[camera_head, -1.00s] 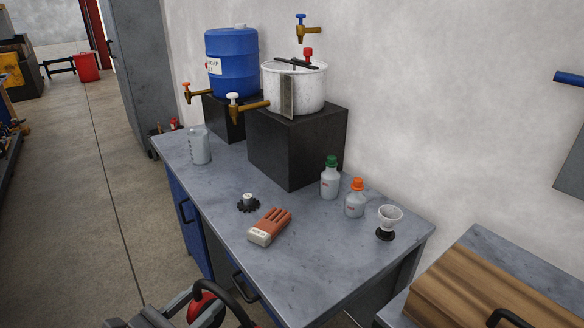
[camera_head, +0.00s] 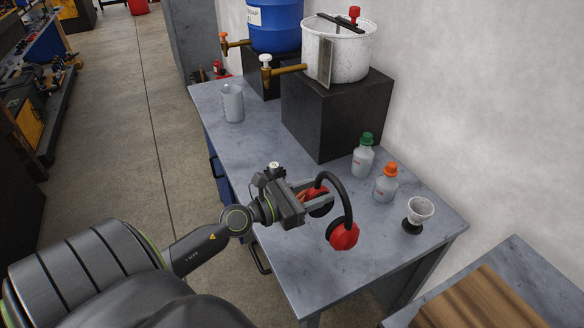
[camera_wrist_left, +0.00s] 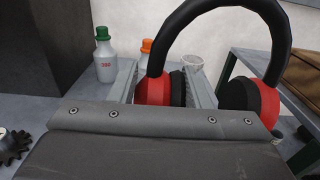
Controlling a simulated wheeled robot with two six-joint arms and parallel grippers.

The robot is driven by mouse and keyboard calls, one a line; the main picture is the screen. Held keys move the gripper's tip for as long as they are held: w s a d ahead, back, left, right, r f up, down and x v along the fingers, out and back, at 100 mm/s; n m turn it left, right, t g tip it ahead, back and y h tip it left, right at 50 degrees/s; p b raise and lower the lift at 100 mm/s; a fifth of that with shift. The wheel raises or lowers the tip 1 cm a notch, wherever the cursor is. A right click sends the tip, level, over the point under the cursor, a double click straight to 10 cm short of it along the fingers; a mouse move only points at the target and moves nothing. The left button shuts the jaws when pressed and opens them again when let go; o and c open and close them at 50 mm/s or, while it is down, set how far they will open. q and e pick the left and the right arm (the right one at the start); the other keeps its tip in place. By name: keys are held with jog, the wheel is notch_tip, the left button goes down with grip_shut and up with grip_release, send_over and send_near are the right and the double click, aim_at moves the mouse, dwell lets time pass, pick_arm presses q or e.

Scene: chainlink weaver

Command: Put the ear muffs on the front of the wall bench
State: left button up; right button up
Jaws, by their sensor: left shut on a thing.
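The ear muffs, with red cups and a black headband (camera_head: 345,200), are held by my left gripper (camera_head: 318,196) over the front part of the wall bench (camera_head: 310,268). The gripper is shut on one red cup; the other cup hangs free to the right. In the left wrist view the ear muffs (camera_wrist_left: 262,104) stand between and beyond the fingers, headband arching up. I cannot tell whether the free cup touches the bench top. My right gripper is not in view.
A green-capped bottle (camera_head: 363,160), an orange-capped bottle (camera_head: 386,184) and a white cup on a black base (camera_head: 419,212) stand along the wall side. A black block (camera_head: 330,118) bears a white pot (camera_head: 338,52). A grey beaker (camera_head: 232,103) stands farther back.

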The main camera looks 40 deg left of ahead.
pick_arm(q)
notch_tip(320, 180, down, 5)
jog(key=b, duration=0.3)
jog(key=shift+f+b, duration=1.45)
jog(key=shift+f, duration=1)
jog(key=shift+f, duration=0.1)
jog(key=o, duration=1.1)
